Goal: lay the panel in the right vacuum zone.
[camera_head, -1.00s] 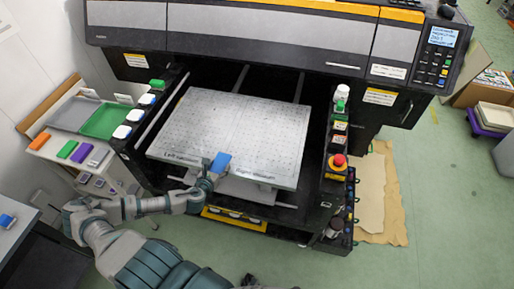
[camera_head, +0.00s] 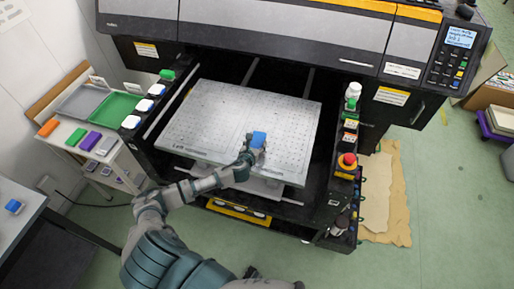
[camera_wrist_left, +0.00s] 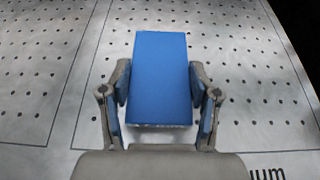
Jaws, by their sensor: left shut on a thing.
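The blue panel (camera_head: 259,139) is held by my left gripper (camera_head: 253,150) over the perforated grey vacuum bed (camera_head: 205,115) of the printer. In the left wrist view the panel (camera_wrist_left: 160,78) sits between the two fingers of the left gripper (camera_wrist_left: 160,95), which press on its sides. My right gripper is not in view.
A red emergency button (camera_head: 347,161) and other controls line the printer's right side. A side table at left holds a green tray (camera_head: 109,108), a grey tray (camera_head: 77,101) and several coloured blocks. Another blue item (camera_head: 14,206) lies on the far-left table. The bed is otherwise bare.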

